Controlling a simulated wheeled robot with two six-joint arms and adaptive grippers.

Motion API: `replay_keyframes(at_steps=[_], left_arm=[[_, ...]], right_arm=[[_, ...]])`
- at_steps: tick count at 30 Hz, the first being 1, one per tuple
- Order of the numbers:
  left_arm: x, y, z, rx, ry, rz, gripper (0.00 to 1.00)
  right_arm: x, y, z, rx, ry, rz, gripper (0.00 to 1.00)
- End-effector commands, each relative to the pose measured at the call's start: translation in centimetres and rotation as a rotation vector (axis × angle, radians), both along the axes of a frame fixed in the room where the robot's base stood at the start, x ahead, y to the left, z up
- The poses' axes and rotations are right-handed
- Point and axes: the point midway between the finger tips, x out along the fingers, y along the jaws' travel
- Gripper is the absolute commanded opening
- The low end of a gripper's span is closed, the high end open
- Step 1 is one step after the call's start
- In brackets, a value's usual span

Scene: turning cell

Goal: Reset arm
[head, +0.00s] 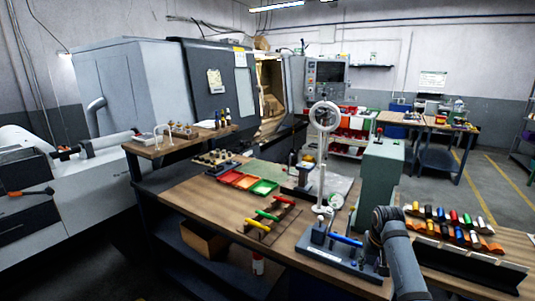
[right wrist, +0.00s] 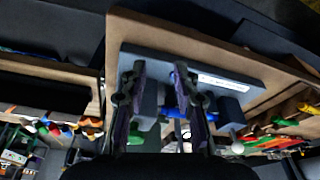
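My right arm comes in from the bottom right in the head view, its dark rounded joint over the bench's right end; I cannot make out the fingers there. In the right wrist view my right gripper (right wrist: 158,78) is open, its two fingers apart with nothing held between them. Beyond the fingers is a grey base plate (right wrist: 210,72) with a white label and a blue handle (right wrist: 178,113). In the head view the blue handle (head: 346,240) lies on the grey plate (head: 318,250) beside a white upright with a ring (head: 325,116). My left gripper is out of view.
The wooden bench (head: 215,210) carries red, orange and green trays (head: 240,181) and a rack of coloured-handled tools (head: 266,217). A second rack of coloured pieces (head: 450,228) stands at right. The lathe (head: 215,90) is at the back.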

Motion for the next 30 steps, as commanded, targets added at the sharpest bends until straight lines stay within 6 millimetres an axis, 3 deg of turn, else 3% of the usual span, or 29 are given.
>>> replay_keyframes(at_steps=[4,6,10,15,18,24,30], left_arm=[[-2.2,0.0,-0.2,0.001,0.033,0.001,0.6],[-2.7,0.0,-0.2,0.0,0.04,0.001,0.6],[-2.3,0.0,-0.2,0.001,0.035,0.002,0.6],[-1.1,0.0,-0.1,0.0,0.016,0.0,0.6],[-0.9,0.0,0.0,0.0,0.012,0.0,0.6],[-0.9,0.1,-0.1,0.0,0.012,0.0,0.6],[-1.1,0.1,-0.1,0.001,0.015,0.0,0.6]], right_arm=[[-5.4,1.8,-5.9,-0.044,-0.001,0.077,0.3],[-9.2,2.8,-8.4,-0.066,-0.006,0.123,0.3],[-16.1,4.6,-10.9,-0.089,-0.022,0.197,0.3],[-22.4,6.1,-11.4,-0.101,-0.038,0.255,0.3],[-25.1,6.6,-11.1,-0.105,-0.045,0.277,0.3],[-29.6,7.5,-10.0,-0.108,-0.057,0.31,0.3],[-32.8,8.0,-9.0,-0.11,-0.063,0.333,0.3]])
